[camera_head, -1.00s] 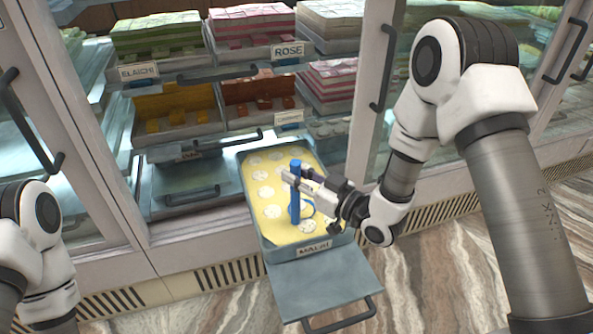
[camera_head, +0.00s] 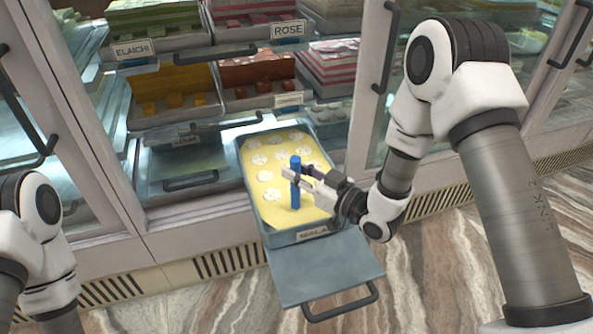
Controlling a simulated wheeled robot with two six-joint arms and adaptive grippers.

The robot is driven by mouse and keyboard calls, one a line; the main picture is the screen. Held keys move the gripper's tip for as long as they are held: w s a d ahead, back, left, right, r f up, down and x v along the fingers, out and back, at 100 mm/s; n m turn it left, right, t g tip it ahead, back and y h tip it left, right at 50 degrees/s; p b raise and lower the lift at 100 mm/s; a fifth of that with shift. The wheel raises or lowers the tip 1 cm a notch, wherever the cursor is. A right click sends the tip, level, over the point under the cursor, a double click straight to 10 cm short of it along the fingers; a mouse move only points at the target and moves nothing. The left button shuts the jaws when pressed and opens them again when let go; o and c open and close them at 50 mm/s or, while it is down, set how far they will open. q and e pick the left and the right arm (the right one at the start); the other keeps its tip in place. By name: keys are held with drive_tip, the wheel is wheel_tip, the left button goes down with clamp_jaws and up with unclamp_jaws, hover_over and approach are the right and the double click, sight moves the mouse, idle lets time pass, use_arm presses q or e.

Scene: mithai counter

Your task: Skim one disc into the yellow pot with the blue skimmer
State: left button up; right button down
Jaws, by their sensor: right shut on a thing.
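My right gripper (camera_head: 297,175) is shut on the skimmer's handle, reaching in from the right. Several pale discs float in the tray, such as one disc (camera_head: 265,176) left of the handle. The yellow pot is not in view. My left arm shows at the left edge, but its gripper is out of view.
An empty grey shelf with a handle (camera_head: 325,268) sticks out in front of the tray. Sweet trays labelled ELAICHI (camera_head: 150,46) and ROSE (camera_head: 250,30) stand behind in the glass-doored case. Striped floor lies open in front.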

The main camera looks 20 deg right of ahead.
sight(296, 159)
idle(0.5)
wheel_tip(296, 159, up, 7)
drive_tip(key=p, duration=0.5)
drive_tip(key=shift+f, duration=0.1)
drive_tip(key=shift+p, duration=0.3)
idle(2.1)
wheel_tip(296, 159, up, 4)
drive_tip(key=p, duration=0.3)
idle(0.3)
